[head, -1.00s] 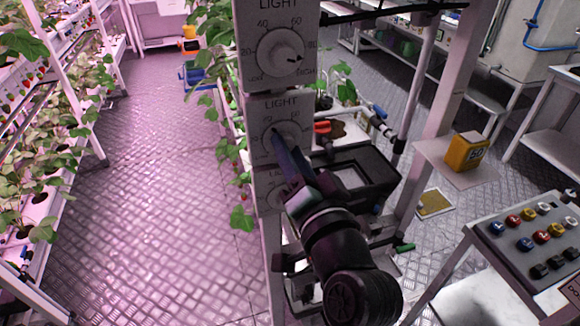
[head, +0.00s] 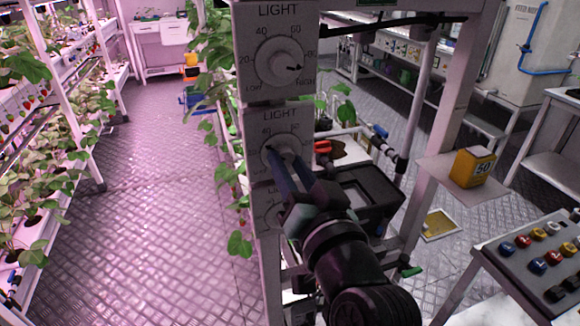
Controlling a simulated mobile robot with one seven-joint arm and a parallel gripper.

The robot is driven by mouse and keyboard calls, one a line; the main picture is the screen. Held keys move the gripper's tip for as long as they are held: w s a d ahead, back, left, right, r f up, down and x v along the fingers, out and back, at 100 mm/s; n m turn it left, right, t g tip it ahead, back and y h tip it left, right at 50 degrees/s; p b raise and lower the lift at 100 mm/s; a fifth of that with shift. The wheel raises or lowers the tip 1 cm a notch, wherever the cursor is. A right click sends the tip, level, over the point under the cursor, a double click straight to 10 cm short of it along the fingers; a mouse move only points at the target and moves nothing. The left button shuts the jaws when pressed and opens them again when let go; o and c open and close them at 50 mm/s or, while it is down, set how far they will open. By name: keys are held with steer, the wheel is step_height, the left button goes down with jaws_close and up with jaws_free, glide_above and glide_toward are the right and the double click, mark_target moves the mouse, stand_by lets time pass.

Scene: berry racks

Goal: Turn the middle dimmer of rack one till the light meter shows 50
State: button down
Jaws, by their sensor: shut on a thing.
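The middle dimmer (head: 284,137) is the second of three grey LIGHT plates stacked on a rack post. My gripper (head: 276,158) is shut on its knob, and the dark fingers hide most of the knob and part of the scale. The upper dimmer (head: 279,60) is in full view, its pointer to the right. The lower dimmer (head: 270,213) is partly hidden by my gripper. The light meter (head: 472,167) is a yellow box with a pale display that appears to read 50.
The meter stands on a small white shelf (head: 440,172) at the right. A black tray (head: 362,190) is close behind my gripper. A panel of coloured buttons (head: 530,250) is at the lower right. The aisle floor (head: 150,220) at the left is clear.

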steer(key=c, duration=0.5)
jaws_free()
steer(key=b+v, duration=0.2)
steer(key=v, duration=1.1)
